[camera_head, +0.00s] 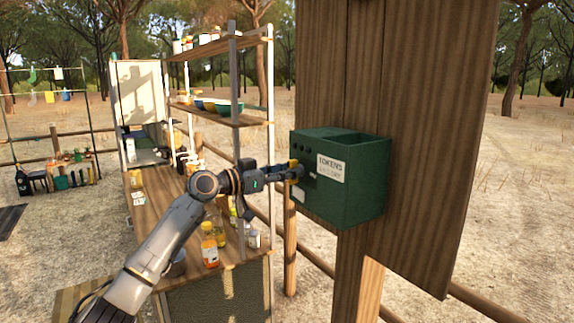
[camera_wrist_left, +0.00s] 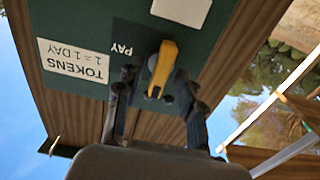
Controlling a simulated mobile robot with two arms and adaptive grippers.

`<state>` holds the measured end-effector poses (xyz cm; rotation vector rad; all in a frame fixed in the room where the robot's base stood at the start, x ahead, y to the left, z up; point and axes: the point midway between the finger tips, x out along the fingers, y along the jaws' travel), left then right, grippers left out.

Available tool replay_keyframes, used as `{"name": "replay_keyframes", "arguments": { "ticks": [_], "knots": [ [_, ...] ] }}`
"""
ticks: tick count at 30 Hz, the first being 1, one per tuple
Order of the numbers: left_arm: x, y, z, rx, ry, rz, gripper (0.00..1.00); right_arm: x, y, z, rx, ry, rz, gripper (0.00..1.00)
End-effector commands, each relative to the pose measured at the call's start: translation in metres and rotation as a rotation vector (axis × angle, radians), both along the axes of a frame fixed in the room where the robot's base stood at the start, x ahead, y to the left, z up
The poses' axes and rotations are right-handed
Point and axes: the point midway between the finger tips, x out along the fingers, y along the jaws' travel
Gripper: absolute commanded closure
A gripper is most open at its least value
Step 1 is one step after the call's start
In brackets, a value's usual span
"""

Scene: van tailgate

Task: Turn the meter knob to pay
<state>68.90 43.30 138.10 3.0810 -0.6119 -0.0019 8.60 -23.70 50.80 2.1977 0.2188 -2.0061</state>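The green meter box (camera_head: 345,185) is fixed to a wooden board and has a white "TOKENS" label. Its yellow knob (camera_wrist_left: 162,66) sits on a dark panel marked "PAY" in the left wrist view, slightly tilted from the finger direction. My left gripper (camera_head: 294,172) is at the box's front face. In the left wrist view its two dark fingers (camera_wrist_left: 156,80) stand on either side of the knob, close to it. I cannot tell whether both fingers press on it. In the head view the fingers partly hide the knob. My right gripper is not in view.
A wooden counter (camera_head: 160,205) with bottles (camera_head: 209,245) and jars stands left of the meter, under my left arm. A shelf rack (camera_head: 235,120) rises behind it. The wooden board (camera_head: 440,130) backs the meter. Open sandy ground lies to the right.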

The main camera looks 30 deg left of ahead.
Motion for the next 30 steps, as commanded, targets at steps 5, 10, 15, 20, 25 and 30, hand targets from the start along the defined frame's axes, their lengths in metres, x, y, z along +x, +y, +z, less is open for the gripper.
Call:
{"name": "replay_keyframes", "arguments": {
  "ticks": [5, 10, 15, 20, 25, 30],
  "knots": [
    [0.001, 0.000, 0.000, 0.001, 0.000, 0.000, 0.62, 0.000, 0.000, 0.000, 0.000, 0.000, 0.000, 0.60],
    [0.001, 0.000, 0.000, 0.000, 0.000, 0.000, 0.77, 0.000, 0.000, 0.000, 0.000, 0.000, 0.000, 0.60],
    [0.001, 0.000, 0.000, 0.000, 0.000, 0.000, 1.00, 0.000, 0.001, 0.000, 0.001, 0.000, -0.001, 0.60],
    [0.001, 0.000, 0.000, 0.001, -0.002, 0.001, 1.00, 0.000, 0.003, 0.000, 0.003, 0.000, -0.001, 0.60],
    [0.001, 0.000, -0.001, 0.027, -0.013, 0.001, 1.00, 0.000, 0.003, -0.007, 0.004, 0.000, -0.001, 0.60],
    [0.000, -0.001, -0.003, 0.098, -0.045, 0.001, 1.00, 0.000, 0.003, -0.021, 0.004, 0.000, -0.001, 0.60]
  ]
}}
